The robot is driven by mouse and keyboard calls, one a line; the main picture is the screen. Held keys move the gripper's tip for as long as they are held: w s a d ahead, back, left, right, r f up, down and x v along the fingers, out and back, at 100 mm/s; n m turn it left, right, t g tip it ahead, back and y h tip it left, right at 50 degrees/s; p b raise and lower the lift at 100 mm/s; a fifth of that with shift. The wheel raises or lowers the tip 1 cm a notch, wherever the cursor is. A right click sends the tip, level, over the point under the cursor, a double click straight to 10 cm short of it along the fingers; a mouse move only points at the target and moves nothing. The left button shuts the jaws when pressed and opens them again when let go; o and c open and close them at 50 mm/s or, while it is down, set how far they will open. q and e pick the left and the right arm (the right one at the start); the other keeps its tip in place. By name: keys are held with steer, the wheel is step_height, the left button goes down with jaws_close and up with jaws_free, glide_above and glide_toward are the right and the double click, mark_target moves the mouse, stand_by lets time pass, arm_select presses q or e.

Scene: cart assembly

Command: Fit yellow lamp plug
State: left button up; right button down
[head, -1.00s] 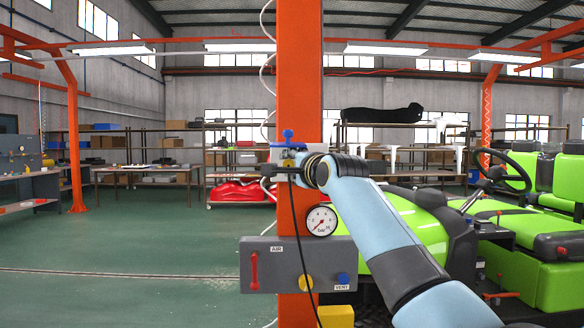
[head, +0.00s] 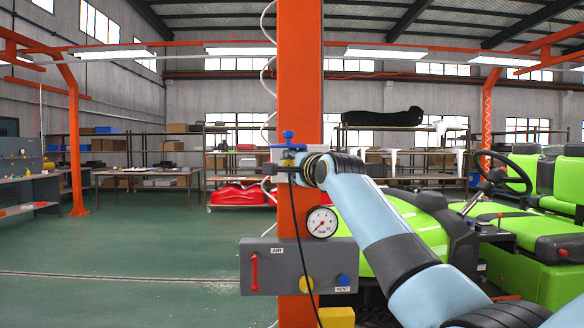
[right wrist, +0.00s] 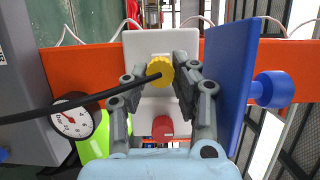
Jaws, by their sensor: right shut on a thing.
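The yellow lamp plug (right wrist: 160,73) sits between the fingers of my right gripper (right wrist: 161,75), which is shut on it. A black cable (right wrist: 95,99) runs from the plug to the left. Behind the plug is a white plate (right wrist: 135,55) on the orange post. I cannot tell whether the plug touches the plate or sits in a socket. In the head view my right gripper (head: 289,165) is against the upper post and the plug is hidden. The cable (head: 302,245) hangs down from it. My left gripper is not in view.
A blue flap (right wrist: 228,85) with a round blue knob stands right of the plug. A red part (right wrist: 162,128) is below it. A pressure gauge (head: 321,222) and grey air box (head: 270,255) are on the orange post (head: 300,90). Green vehicles (head: 540,265) stand at right.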

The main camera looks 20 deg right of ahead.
steer(key=shift+r, duration=0.1)
steer(key=c, duration=1)
jaws_free()
steer(key=shift+w, duration=0.1)
steer(key=s, duration=0.8)
steer(key=s+d, duration=0.1)
steer(key=s, duration=0.3)
